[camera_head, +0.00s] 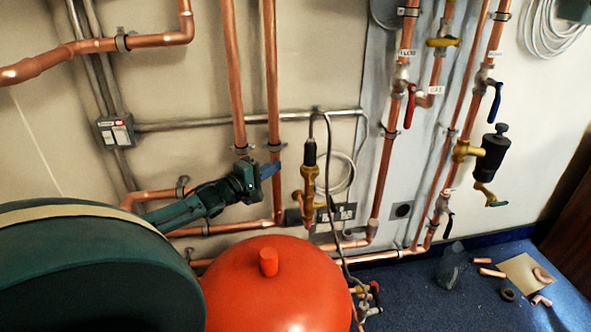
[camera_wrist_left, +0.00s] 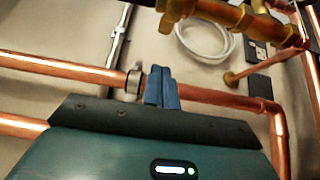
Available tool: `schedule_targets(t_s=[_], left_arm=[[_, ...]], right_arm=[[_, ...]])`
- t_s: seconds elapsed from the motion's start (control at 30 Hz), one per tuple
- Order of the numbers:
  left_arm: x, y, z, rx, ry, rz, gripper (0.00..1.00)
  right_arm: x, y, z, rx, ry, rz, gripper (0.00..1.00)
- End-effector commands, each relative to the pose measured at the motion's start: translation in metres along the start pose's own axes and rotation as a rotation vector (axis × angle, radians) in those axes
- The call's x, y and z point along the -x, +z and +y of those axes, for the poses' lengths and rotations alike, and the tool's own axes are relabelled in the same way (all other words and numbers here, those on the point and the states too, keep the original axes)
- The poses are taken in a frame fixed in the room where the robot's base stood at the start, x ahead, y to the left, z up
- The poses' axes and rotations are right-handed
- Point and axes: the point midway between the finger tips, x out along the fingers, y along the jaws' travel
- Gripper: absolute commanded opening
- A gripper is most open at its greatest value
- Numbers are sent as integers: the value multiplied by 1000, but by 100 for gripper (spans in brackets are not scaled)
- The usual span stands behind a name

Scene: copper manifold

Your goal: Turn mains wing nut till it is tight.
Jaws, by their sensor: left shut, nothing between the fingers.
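My left gripper (camera_head: 272,170) is shut and empty, its blue fingertips together in front of the copper pipes. In the left wrist view its fingers (camera_wrist_left: 162,88) stand closed in front of a horizontal copper pipe. A brass valve fitting (camera_head: 307,185) with a dark top is just right of the fingertips, apart from them. Brass parts (camera_wrist_left: 225,14) also cross the top of the left wrist view. I cannot pick out for certain which part is the mains wing nut. My right gripper is not in view.
A red tank (camera_head: 262,295) stands below the gripper. Labelled pipes on the right carry a red lever (camera_head: 410,106), a blue lever (camera_head: 495,102) and a black cylinder (camera_head: 490,155). Pipe offcuts (camera_head: 490,271) lie on the blue floor. A coiled white cable hangs at the upper right.

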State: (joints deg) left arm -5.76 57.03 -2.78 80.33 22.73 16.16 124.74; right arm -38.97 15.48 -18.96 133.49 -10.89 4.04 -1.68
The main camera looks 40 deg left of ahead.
Motion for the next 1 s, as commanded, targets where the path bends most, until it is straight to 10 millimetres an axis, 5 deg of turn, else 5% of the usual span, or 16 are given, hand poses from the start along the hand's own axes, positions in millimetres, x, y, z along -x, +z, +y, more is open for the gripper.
schedule_targets(t_s=[0.27, 0.5, 1.0], left_arm=[[-38, -1, 0, -5, 4, 1, 0], [-59, 23, -1, -2, 2, 0, 0], [-63, 28, 1, -3, 0, -1, 0]], right_arm=[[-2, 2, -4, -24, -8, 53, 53], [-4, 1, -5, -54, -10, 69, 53], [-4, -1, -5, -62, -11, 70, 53]])
